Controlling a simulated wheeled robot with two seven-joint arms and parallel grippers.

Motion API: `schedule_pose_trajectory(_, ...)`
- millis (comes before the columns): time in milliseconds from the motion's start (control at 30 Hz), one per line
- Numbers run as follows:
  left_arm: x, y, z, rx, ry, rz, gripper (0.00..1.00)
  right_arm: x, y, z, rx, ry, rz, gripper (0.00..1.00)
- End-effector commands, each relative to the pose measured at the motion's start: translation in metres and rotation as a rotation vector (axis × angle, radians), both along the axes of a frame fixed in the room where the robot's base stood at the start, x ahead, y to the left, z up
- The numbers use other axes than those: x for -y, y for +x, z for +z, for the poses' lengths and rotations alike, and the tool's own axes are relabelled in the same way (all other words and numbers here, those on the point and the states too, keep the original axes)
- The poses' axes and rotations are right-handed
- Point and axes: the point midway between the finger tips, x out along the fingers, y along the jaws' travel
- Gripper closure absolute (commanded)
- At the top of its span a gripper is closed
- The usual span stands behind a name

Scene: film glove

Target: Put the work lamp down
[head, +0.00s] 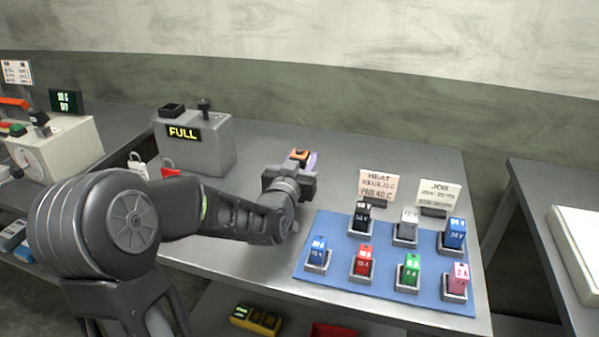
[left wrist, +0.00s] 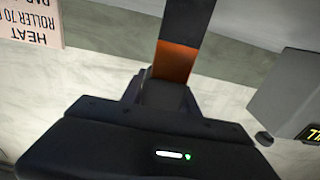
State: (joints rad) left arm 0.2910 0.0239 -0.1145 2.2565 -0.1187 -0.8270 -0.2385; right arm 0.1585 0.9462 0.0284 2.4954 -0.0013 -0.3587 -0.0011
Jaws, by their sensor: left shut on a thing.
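The work lamp (head: 300,154) shows as a small orange and dark top just beyond my left gripper (head: 289,180) in the head view. In the left wrist view the lamp (left wrist: 175,62) is a dark bar with an orange band, rising from between the jaws. My left gripper (left wrist: 163,92) is shut on it. The gripper hides the lamp's lower part, and I cannot tell whether the lamp touches the bench. A pale purple patch shows beside the lamp in the head view. My right gripper is not in view.
A blue mat (head: 335,284) with several coloured blocks in holders lies to the right on the grey bench (head: 225,245). HEAT (head: 378,184) and JOB (head: 440,193) signs stand behind it. Bare bench surrounds the gripper.

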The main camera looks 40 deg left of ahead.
Motion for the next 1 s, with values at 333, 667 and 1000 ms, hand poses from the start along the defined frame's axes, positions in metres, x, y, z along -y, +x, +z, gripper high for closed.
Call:
schedule_pose_trajectory(333,0.0,0.0,0.0,0.0,0.0,0.0,0.99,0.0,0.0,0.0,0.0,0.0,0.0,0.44)
schedule_pose_trajectory(667,0.0,0.0,0.001,0.002,0.001,0.0,1.0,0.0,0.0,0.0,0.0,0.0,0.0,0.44)
schedule_pose_trajectory(1000,0.0,0.0,0.029,0.008,0.003,-0.001,1.0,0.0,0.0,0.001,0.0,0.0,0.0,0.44)
